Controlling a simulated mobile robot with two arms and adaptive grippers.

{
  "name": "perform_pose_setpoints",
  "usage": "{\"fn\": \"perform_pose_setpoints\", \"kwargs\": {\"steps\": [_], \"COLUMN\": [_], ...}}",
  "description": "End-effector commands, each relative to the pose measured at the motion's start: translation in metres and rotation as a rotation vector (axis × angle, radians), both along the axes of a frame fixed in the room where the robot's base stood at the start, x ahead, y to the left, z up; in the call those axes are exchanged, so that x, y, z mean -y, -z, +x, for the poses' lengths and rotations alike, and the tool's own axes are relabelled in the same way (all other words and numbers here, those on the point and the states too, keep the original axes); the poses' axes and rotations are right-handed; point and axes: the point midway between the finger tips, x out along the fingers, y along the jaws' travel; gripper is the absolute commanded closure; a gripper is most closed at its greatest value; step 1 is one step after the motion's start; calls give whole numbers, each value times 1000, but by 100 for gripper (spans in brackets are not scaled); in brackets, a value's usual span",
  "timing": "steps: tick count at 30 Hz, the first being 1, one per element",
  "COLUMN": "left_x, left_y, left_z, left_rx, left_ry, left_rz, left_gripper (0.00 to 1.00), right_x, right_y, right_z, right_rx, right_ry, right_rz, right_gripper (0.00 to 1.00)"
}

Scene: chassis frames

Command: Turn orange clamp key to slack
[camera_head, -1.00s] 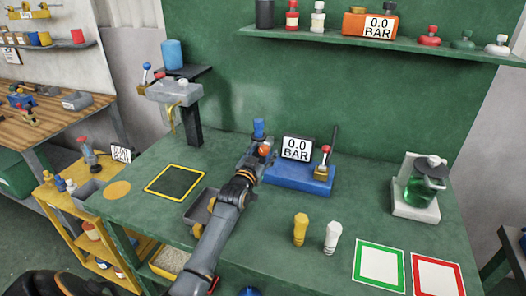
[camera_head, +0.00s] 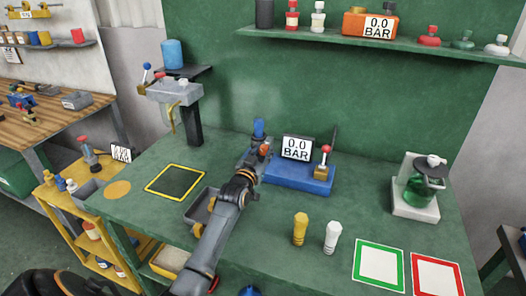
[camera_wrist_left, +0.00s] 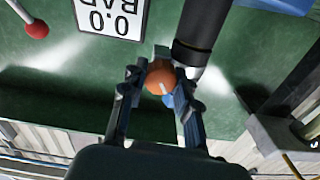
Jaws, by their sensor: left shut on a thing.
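The orange clamp key (camera_head: 264,149) shows as a small orange knob at the left end of the blue gauge stand in the head view. In the left wrist view its round orange head (camera_wrist_left: 160,77) sits between my fingertips. My left gripper (camera_head: 257,155) is shut on it; in the wrist view both fingers (camera_wrist_left: 158,88) flank the knob. A dark cylinder (camera_wrist_left: 200,30) stands right beside the knob there. The blue stand (camera_head: 295,175) carries a display (camera_head: 297,148) reading 0.0 BAR. The key's shaft is hidden. My right gripper is not in view.
A red-knobbed lever (camera_head: 325,160) stands on the stand's right. A yellow bottle (camera_head: 300,229) and a white bottle (camera_head: 332,237) stand in front. A grey tray (camera_head: 201,207) lies beside my forearm. A green flask (camera_head: 420,185) is at right.

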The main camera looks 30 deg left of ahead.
Motion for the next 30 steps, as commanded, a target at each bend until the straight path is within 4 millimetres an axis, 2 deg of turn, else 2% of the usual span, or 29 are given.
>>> {"fn": "perform_pose_setpoints", "kwargs": {"steps": [8,30], "left_x": [-1,-2], "left_y": [-1,1], "left_z": [0,0], "left_rx": [47,212], "left_ry": [-1,0], "left_rz": [-197,-883], "left_gripper": [100,100], "right_x": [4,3], "right_y": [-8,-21], "right_z": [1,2], "right_rx": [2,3], "right_ry": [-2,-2], "right_rz": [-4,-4], "right_gripper": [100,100]}}
